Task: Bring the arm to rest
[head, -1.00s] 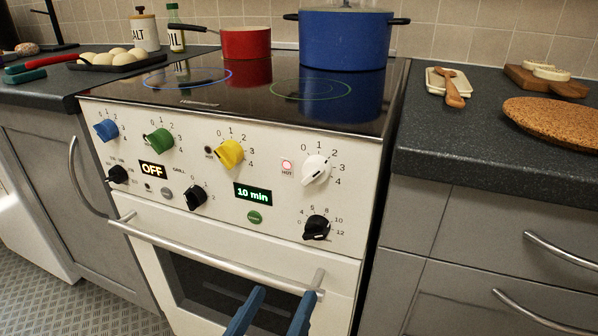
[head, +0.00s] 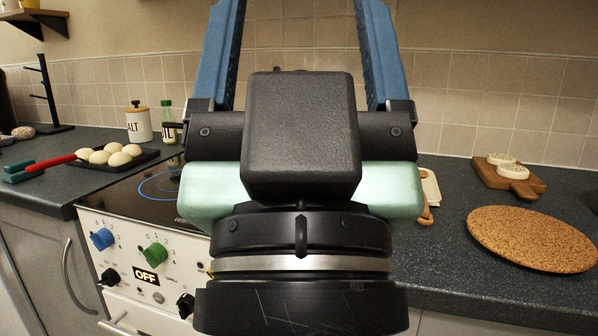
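My gripper (head: 298,25) is raised upright close to the head camera, in the middle of the picture. Its two blue fingers point up and stand wide apart, with nothing seen between them. Their tips run past the top edge of the picture. My wrist hides most of the stove, including the pots and the right-hand knobs. The stove's left part (head: 125,225) still shows, with a blue knob (head: 102,239), a green knob (head: 155,254) and a display reading OFF (head: 146,275).
Left of the stove are a black tray (head: 142,160) of eggs, a salt jar (head: 139,124) and an oil bottle (head: 166,125). On the right counter are a round cork mat (head: 532,238) and a wooden board (head: 508,180) with two round pale items. The right counter's front is clear.

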